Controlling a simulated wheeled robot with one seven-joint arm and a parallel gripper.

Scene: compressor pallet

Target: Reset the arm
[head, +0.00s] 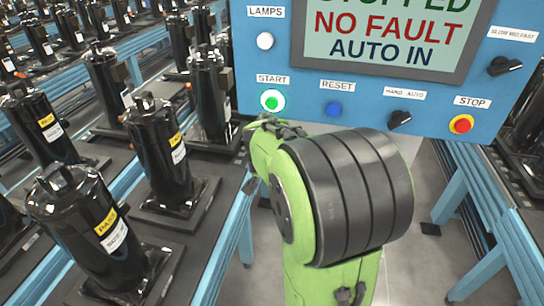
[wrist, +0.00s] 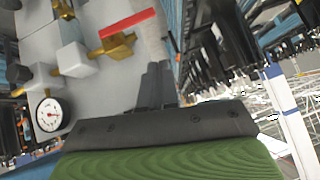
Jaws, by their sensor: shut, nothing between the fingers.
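My green arm with a black ribbed joint stands in front of the blue control panel (head: 262,45) in the head view. The gripper itself does not show there. In the wrist view my gripper (wrist: 158,82) has its two dark fingers together, with nothing between them. Beyond the fingertips are a pale pipe, a red valve handle (wrist: 127,24) and brass fittings (wrist: 112,46) on a grey surface. I cannot tell whether the fingertips touch anything. The panel screen (head: 390,30) reads STOPPED, NO FAULT, AUTO IN.
The panel carries a lit green START button (head: 272,100), a blue RESET button (head: 334,109) and a red STOP button (head: 461,124). Black compressors (head: 160,150) stand on blue-framed conveyors at left. A pressure gauge (wrist: 49,114) is at left in the wrist view. Some grey floor (head: 430,250) is clear.

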